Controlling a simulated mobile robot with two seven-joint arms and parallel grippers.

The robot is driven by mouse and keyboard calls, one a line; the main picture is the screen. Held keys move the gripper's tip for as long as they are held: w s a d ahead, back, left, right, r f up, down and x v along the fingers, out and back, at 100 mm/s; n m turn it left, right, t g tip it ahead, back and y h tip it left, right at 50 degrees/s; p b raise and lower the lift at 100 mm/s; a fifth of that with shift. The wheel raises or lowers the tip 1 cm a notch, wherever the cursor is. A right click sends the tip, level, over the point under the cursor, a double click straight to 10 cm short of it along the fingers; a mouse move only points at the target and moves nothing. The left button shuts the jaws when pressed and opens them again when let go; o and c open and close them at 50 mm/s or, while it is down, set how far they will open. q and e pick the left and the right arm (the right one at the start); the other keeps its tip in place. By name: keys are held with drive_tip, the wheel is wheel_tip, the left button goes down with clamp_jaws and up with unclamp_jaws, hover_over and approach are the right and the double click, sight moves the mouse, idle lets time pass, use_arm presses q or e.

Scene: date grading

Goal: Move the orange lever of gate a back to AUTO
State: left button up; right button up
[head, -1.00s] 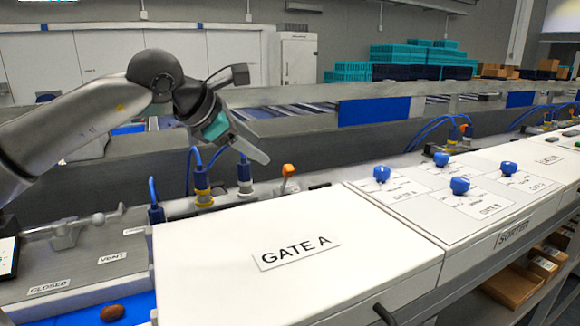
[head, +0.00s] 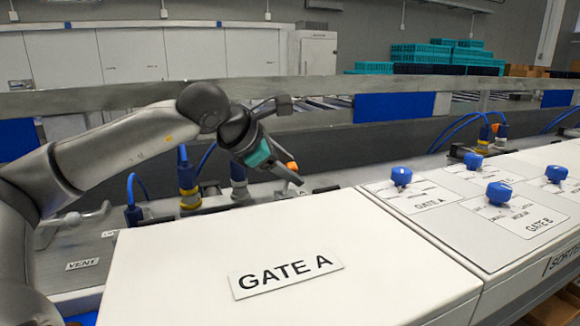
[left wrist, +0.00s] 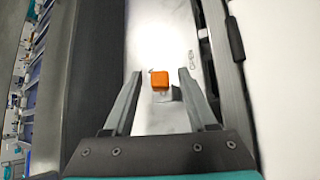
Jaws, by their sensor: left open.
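The orange lever (head: 292,166) of gate A stands behind the white GATE A box (head: 330,245), and my left gripper partly covers it in the head view. In the left wrist view the lever's orange knob (left wrist: 160,80) lies ahead, between the two fingers and near their tips, on a pale metal plate (left wrist: 165,30). My left gripper (head: 290,177) is open and has nothing between its fingers that it grips; it also shows in the left wrist view (left wrist: 158,76). My right gripper is not in view.
Blue and yellow connectors with hoses (head: 188,185) stand left of the lever. The white panel with blue knobs (head: 402,176) is to the right. A metal rail (head: 330,96) runs behind.

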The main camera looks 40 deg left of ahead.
use_arm(q)
clamp_jaws()
idle(1.3)
